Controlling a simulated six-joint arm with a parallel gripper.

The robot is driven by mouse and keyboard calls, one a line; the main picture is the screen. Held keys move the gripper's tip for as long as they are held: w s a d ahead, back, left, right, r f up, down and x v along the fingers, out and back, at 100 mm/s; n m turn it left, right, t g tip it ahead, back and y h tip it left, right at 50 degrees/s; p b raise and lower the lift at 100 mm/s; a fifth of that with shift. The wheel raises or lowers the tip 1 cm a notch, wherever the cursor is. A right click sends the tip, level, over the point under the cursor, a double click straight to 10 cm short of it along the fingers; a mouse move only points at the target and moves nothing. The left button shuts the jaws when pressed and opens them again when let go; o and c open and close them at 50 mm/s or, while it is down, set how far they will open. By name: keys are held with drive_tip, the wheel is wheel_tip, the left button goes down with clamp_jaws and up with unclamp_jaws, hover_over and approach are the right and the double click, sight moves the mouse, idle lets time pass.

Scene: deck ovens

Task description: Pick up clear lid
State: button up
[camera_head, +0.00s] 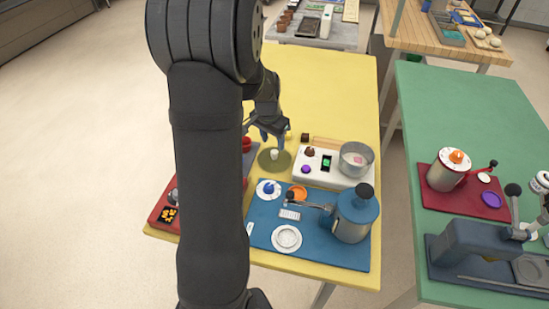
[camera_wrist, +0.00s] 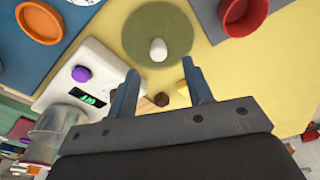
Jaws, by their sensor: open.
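A round, see-through lid (camera_head: 264,163) lies flat on the yellow table and looks olive over it. A small white knob stands at its middle. It also shows in the wrist view (camera_wrist: 150,20), near the top centre. My gripper (camera_head: 270,138) is open and empty, fingers pointing down above the lid. In the wrist view my gripper (camera_wrist: 161,68) has the white knob (camera_wrist: 158,50) lined up with the gap between its fingertips. I see no contact, and the exact height above the knob cannot be told.
A clear pot (camera_head: 356,160) sits on a white scale (camera_head: 320,174) right of the lid. A blue mat (camera_head: 262,233) with a blue canister (camera_head: 354,216) and an orange dish (camera_head: 297,193) lies in front. A red cup (camera_wrist: 240,15) stands close beside the lid.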

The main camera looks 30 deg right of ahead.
sight(274, 151)
drive_tip(key=f, duration=0.5)
drive_tip(key=shift+d, duration=0.35)
drive_tip(key=shift+c, duration=0.5)
drive_tip(key=c, duration=0.9)
